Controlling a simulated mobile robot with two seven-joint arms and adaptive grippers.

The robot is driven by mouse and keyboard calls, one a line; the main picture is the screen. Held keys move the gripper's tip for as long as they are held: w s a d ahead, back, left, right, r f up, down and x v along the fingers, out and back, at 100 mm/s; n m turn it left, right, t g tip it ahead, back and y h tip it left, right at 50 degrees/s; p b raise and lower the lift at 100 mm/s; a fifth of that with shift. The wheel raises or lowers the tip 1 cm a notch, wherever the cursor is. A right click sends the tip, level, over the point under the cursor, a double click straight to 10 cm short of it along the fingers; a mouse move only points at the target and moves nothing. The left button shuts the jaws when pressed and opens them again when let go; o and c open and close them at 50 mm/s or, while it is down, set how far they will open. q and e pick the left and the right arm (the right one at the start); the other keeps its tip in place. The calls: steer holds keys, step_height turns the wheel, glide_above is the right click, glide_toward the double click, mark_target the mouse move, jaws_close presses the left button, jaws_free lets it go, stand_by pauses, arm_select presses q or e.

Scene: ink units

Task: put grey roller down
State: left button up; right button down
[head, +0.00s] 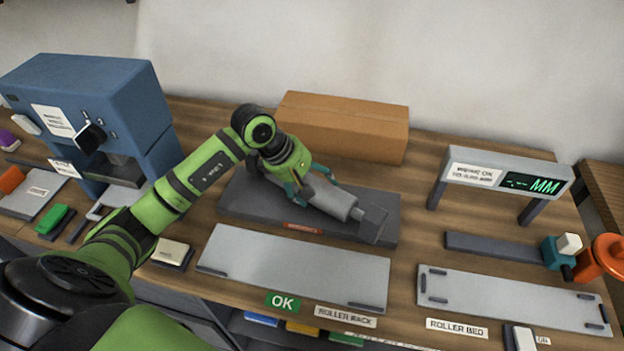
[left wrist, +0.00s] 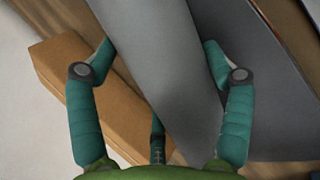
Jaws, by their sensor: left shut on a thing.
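The grey roller (head: 333,201) is a light grey cylinder with a narrower end piece at its right. It lies slanted over the dark grey slab (head: 245,205) at the back middle of the table; I cannot tell whether it touches the slab. My left gripper (head: 312,192) is shut on the roller from above, near its middle. In the left wrist view the roller (left wrist: 165,65) runs between the teal fingers (left wrist: 160,60). The roller's left end is partly hidden behind the gripper. My right gripper is not in view.
A cardboard box (head: 345,127) stands behind the slab. In front lies the roller rack plate (head: 290,268), bare, with a green OK sign. The roller bed plate (head: 510,299) at the right is bare. A blue machine (head: 125,95) stands left, a gauge display (head: 510,180) right.

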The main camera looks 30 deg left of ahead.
arm_select(q)
steer(key=shift+w+f, duration=0.1)
steer(key=shift+f, duration=0.1)
steer(key=shift+f, duration=0.1)
steer(key=o, duration=1.6)
steer(key=shift+f, duration=0.1)
